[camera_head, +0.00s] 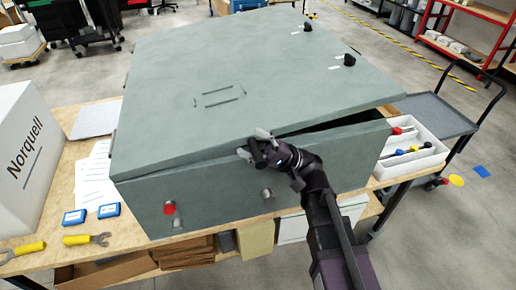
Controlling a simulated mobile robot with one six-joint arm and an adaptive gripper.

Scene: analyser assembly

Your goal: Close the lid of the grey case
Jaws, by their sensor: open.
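The grey case (220,200) stands on a wooden workbench and fills the middle of the view. Its large lid (240,75) is tilted slightly. A dark gap shows under the lid's front edge at the right, and the gap narrows toward the left. My gripper (254,147) is at the front edge of the lid, near the middle. It is open, with nothing seen between its fingers. Whether it touches the lid is not clear. My arm comes up from the lower right and hides part of the case's front.
A white tray (416,162) with coloured items sits right of the case. A white Norquell box (30,155), blue packs (108,210) and yellow-handled tools (88,239) lie at the left. A grey cart (440,113) stands at the right. Cardboard (185,252) is stored under the bench.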

